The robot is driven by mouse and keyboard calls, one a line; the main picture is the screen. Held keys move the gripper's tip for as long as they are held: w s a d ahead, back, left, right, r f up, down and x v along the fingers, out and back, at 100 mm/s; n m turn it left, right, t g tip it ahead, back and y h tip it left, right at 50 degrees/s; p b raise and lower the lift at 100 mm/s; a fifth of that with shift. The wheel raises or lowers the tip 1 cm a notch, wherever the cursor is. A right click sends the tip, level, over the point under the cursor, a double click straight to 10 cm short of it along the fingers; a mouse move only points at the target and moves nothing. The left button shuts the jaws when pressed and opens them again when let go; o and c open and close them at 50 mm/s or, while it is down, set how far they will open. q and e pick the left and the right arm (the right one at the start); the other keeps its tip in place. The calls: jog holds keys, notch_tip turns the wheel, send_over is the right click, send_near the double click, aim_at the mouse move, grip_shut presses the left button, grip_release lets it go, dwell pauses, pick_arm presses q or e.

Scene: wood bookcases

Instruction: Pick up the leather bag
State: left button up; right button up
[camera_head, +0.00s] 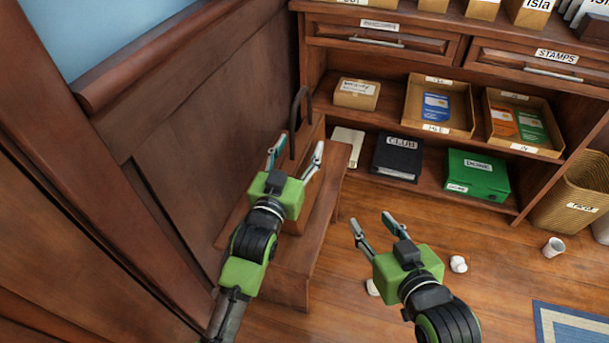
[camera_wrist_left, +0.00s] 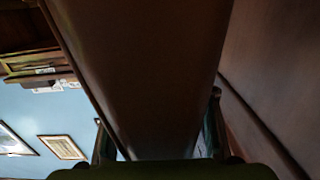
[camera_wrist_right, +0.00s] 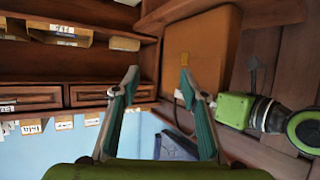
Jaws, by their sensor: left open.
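The brown leather bag (camera_head: 312,133) stands on a wooden bench against the panelled wall, its dark loop handle (camera_head: 300,112) upright. My left gripper (camera_head: 295,152) is open, with its fingers spread on either side of the bag; I cannot tell whether they touch it. In the left wrist view a broad dark brown face, apparently the bag (camera_wrist_left: 145,75), fills the space between the fingers. The tan bag (camera_wrist_right: 205,50) also shows in the right wrist view, near my left gripper's green body (camera_wrist_right: 235,110). My right gripper (camera_head: 372,220) is open and empty above the floor, right of the bench.
The wooden bench (camera_head: 290,280) runs along the left wall. A bookcase behind holds a black box (camera_head: 397,157), a green box (camera_head: 476,176) and cardboard trays (camera_head: 438,104). A wicker basket (camera_head: 570,200), a cup (camera_head: 553,247) and crumpled paper (camera_head: 458,264) are on the floor.

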pick_arm(q)
jog(key=shift+c, duration=0.4)
jog(key=c, duration=0.6)
grip_shut()
jog(key=shift+r, duration=0.1)
pick_arm(e)
jog(key=shift+d+f, duration=0.2)
jog(key=shift+d, duration=0.2)
